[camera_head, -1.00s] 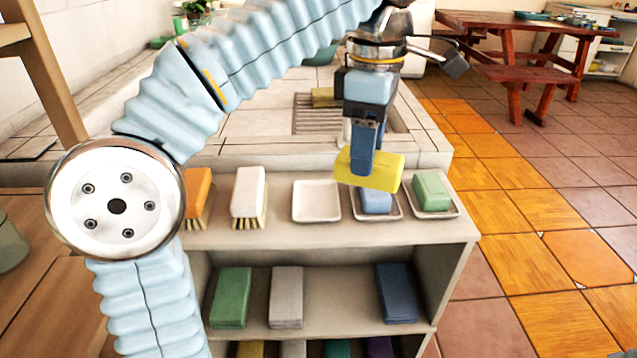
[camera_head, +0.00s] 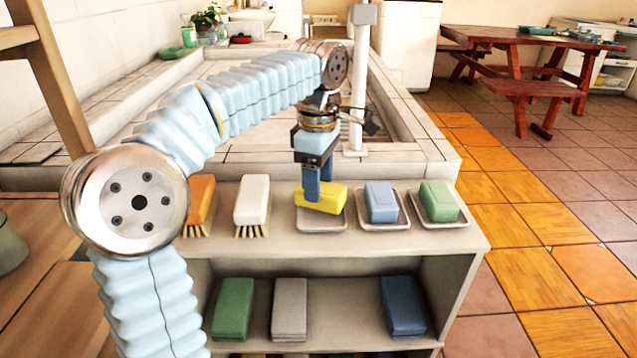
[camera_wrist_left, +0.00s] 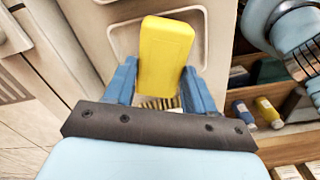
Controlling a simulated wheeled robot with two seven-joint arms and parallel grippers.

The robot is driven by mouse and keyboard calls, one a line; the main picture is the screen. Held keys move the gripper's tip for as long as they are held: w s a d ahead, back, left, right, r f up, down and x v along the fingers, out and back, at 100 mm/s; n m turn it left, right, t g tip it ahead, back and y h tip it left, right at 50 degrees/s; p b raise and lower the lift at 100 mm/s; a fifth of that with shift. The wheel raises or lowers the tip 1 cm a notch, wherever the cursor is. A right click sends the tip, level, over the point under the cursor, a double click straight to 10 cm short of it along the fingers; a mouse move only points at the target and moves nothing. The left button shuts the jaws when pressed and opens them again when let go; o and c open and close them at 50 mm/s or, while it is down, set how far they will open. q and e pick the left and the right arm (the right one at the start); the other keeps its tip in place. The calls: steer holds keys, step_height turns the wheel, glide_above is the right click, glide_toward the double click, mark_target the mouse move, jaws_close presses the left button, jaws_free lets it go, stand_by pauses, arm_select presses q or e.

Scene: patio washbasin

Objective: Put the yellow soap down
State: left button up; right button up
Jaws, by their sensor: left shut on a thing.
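The yellow soap (camera_head: 320,198) is between the fingers of my left gripper (camera_head: 312,190), which is shut on it. It is over the left white soap dish (camera_head: 321,224) on the top shelf. Whether the soap touches the dish is hard to tell. In the left wrist view the yellow soap (camera_wrist_left: 166,55) sticks out past the blue fingers of the left gripper (camera_wrist_left: 160,85), with a pale dish (camera_wrist_left: 118,42) behind it. A blue soap (camera_head: 381,202) and a green soap (camera_head: 438,201) lie in the dishes to the right. My right gripper is not in view.
An orange brush (camera_head: 200,200) and a white brush (camera_head: 252,200) stand left of the dishes. The shelf below holds a green block (camera_head: 233,308), a grey block (camera_head: 289,308) and a blue block (camera_head: 403,305). The tiled basin with a pale post (camera_head: 360,80) is behind.

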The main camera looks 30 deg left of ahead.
arm_select(q)
steer(key=shift+f, duration=0.25)
steer(key=shift+f, duration=0.2)
steer(key=o, duration=1.3)
steer(key=shift+r+p, duration=1.25)
steer(key=shift+r, duration=5)
